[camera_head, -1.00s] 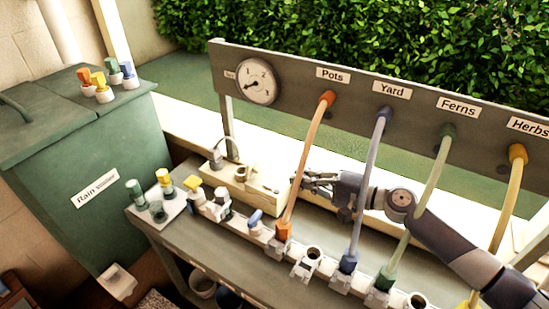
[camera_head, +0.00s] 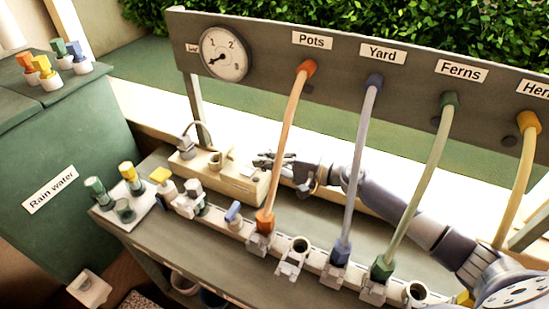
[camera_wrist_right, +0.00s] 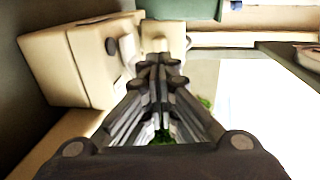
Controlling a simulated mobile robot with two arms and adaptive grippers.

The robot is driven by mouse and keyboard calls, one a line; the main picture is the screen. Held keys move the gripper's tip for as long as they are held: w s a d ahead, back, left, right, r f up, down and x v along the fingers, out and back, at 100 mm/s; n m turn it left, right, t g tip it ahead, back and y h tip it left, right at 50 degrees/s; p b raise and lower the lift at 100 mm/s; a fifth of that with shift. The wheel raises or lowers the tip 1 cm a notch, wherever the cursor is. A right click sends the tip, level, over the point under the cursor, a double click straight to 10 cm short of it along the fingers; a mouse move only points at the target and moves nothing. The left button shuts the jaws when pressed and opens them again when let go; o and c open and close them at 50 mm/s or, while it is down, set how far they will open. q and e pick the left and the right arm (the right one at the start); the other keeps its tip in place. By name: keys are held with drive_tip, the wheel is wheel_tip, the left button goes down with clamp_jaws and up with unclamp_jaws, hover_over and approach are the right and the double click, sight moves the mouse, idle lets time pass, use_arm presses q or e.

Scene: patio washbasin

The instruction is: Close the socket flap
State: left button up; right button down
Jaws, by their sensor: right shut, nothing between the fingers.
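A cream socket box (camera_head: 236,184) sits at the back of the bench, with a raised round piece (camera_head: 220,160) on its top. I cannot tell clearly whether this is the socket flap or the socket itself. In the right wrist view, the box (camera_wrist_right: 95,62) is at the left and a pale upright piece (camera_wrist_right: 163,35) stands just beyond my fingertips. My right gripper (camera_head: 262,160) is shut and empty, at the back of the box's right end; its fingers (camera_wrist_right: 160,70) point toward the pale piece. Contact cannot be made out. My left gripper is out of view.
The orange hose (camera_head: 288,150) and blue hose (camera_head: 358,160) run from the labelled board (camera_head: 340,85) to the valve row, close to my right arm. A plug with a cable (camera_head: 187,146) is at the box's left end. The green bin (camera_head: 60,170) stands left.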

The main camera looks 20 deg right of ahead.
sight(250, 163)
drive_tip(key=x, duration=0.4)
drive_tip(key=shift+w+p, duration=0.2)
drive_tip(key=shift+p, duration=0.15)
drive_tip(key=shift+w+a+f, duration=0.15)
drive_tip(key=shift+w+a, duration=0.1)
drive_tip(key=shift+a, duration=0.1)
